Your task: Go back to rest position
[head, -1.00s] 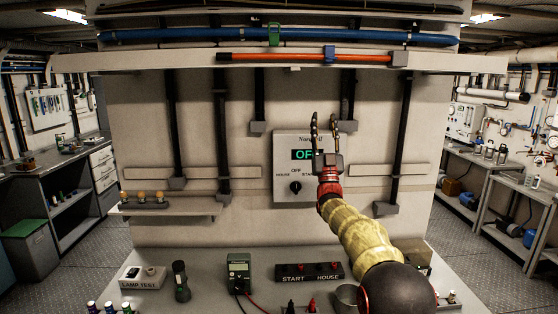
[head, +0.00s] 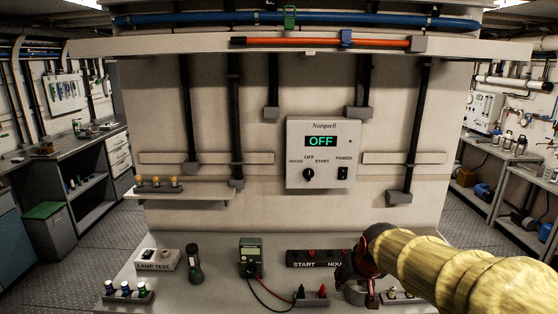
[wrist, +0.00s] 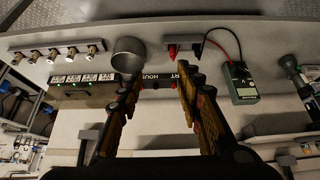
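My gripper (head: 358,270) is low over the right part of the bench in the head view, partly hidden by my arm. In the wrist view my gripper (wrist: 160,85) has its two fingers apart with nothing held between them. The Norquell control box (head: 320,185) is on the upright panel, its display (head: 321,141) reading OFF. Its selector knob (head: 308,174) and black power switch (head: 343,173) are clear of my gripper. The START/HOUSE block (head: 308,258) is beside my gripper and partly covered by it; it also shows behind the fingers in the wrist view (wrist: 160,82).
A metal cup (wrist: 127,55), a multimeter (head: 250,256) with leads, a torch (head: 194,264), a lamp test box (head: 157,260) and a fuse rack (head: 128,297) stand on the bench. A shelf (head: 185,194) and pipes are on the panel. Space before the panel is open.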

